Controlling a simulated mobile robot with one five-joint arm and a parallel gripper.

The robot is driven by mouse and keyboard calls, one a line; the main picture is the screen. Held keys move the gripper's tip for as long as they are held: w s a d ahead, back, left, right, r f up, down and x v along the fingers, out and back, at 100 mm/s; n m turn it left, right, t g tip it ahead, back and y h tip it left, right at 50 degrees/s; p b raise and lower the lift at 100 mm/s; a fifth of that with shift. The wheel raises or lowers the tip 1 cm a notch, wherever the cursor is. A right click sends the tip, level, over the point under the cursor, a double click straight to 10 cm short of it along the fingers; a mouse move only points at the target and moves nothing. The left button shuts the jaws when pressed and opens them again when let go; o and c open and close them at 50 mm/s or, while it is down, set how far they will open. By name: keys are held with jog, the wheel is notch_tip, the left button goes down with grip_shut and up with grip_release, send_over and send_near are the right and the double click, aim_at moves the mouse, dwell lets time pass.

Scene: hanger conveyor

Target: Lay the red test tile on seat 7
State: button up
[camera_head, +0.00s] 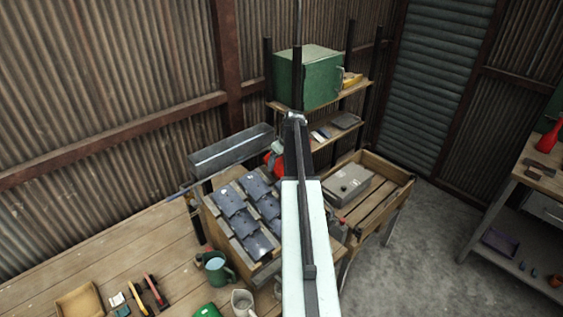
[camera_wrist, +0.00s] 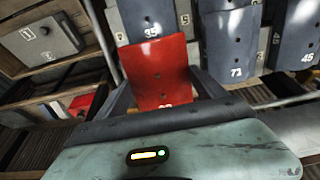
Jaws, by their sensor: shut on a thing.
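The red test tile (camera_wrist: 160,72) is in the wrist view, between the two dark fingers of my gripper (camera_wrist: 154,80), which is shut on it. A white number at its lower edge is partly hidden by my gripper. Blue-grey tiles (camera_wrist: 232,48) with white numbers such as 71, 35 and 45 are close beyond it. In the head view, several such tiles (camera_head: 232,201) lie on a sloping wooden rack (camera_head: 216,236). A red patch (camera_head: 275,160) shows at the rack's far side beside my arm. I cannot make out the label of seat 7.
A grey box (camera_head: 346,186) sits on a slatted wooden stand (camera_head: 395,185) right of the rack. A metal trough (camera_head: 231,150) is behind the rack. A green cabinet (camera_head: 308,77) stands on shelves beyond.

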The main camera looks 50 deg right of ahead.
aim_at(281, 162)
jog(key=b+x, duration=0.2)
jog(key=x, duration=0.1)
jog(key=shift+s+f+b, duration=0.1)
jog(key=shift+f+b, duration=0.65)
jog(key=o, duration=1.6)
jog(key=shift+r, duration=0.1)
jog(key=shift+c, duration=0.2)
jog(key=p+v, duration=0.7)
jog(key=v, duration=0.1)
jog(key=shift+s+p, duration=0.1)
jog(key=shift+p, duration=0.3)
